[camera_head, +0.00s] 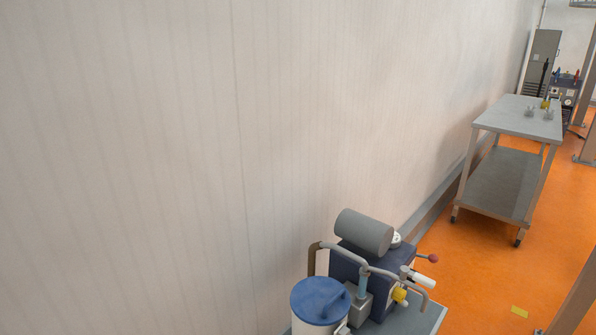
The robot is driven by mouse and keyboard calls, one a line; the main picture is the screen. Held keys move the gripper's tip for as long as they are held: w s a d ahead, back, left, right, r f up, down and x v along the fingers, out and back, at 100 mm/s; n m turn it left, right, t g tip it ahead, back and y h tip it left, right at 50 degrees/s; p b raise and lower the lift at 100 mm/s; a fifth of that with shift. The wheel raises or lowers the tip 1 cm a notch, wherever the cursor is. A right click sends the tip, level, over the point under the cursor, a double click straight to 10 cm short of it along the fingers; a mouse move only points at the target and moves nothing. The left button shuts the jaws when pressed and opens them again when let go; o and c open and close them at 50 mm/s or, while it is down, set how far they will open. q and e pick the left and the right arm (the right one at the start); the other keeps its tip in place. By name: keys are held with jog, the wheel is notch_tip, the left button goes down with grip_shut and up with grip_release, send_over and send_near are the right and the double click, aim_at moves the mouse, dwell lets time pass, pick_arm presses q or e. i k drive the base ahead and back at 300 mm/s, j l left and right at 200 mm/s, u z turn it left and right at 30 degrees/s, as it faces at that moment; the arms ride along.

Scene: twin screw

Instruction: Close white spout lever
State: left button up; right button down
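A machine with a dark blue body (345,266), a grey cylinder (364,232) on top and curved metal pipes stands at the bottom of the head view. A white handle (424,281) sticks out on its right side, by the pipe, and looks like the white spout lever. It points to the right. Whether its valve is open or closed I cannot tell. A yellow part (399,295) sits just below and left of it. Neither of my grippers shows in this view.
A white container with a blue lid (319,300) stands at the machine's front left. A red-knobbed lever (433,258) juts out above the white handle. A plain wall (150,150) runs behind. A metal cart (500,182) stands further back. Orange floor (470,270) is open to the right.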

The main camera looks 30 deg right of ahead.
aim_at(405, 271)
jog(key=i+j+z, duration=0.15)
jog(key=z, duration=0.3)
jog(key=j+z, duration=0.45)
jog(key=i+j+z, duration=0.1)
jog(key=j+z, duration=0.2)
jog(key=i+j+z, duration=0.1)
jog(key=j+z, duration=0.2)
jog(key=j, duration=0.1)
